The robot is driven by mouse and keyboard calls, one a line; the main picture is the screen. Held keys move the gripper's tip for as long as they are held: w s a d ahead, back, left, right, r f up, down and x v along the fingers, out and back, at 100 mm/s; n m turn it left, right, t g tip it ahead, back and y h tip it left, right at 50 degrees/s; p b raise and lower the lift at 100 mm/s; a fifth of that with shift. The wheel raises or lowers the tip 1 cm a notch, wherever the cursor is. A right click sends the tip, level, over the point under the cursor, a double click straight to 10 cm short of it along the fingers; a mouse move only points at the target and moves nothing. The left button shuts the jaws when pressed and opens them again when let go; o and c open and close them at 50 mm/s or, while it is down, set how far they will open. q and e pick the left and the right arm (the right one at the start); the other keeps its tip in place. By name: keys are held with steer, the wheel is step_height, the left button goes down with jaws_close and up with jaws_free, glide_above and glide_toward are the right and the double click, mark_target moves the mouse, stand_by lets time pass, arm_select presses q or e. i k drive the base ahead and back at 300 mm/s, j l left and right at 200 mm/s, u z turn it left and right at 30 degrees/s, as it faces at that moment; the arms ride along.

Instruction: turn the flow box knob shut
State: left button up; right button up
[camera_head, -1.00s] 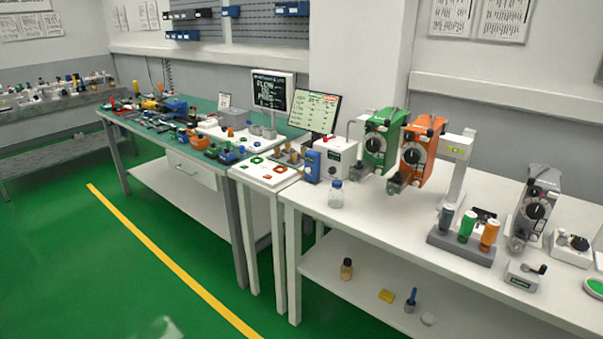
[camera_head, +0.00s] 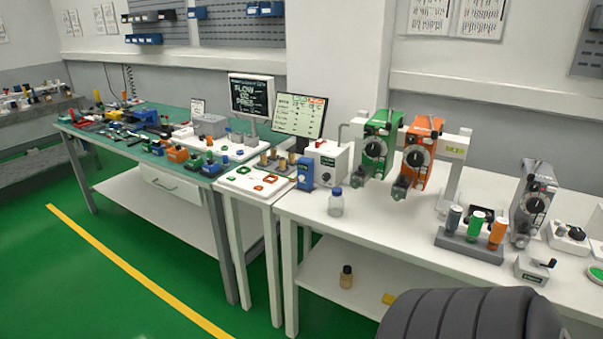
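A white box (camera_head: 339,160) with a red button on top and a dark round knob (camera_head: 328,161) on its front stands on the white bench behind a blue block-shaped device; it looks like the flow box. The knob's setting is too small to read. Neither of my grippers shows. A dark ribbed, rounded part at the bottom right looks like part of my arm, well away from the white box.
Green (camera_head: 376,146) and orange (camera_head: 417,157) vaporizers stand right of the box. A blue-capped bottle (camera_head: 336,204) and blue device (camera_head: 305,174) stand in front. A tilted screen (camera_head: 299,115) is behind. The bench front (camera_head: 385,230) has free room.

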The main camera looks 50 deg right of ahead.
mark_target(326, 177)
steer(key=i, duration=0.9)
steer(key=i+z, duration=0.1)
steer(key=i, duration=0.85)
steer(key=i+j, duration=0.15)
steer(key=i, duration=0.75)
steer(key=i+j, duration=0.1)
steer(key=i, duration=0.8)
steer(key=z, duration=0.5)
steer(key=i+z, duration=0.1)
steer(key=z, duration=0.85)
steer(key=i+j+z, duration=0.1)
steer(key=z, duration=0.4)
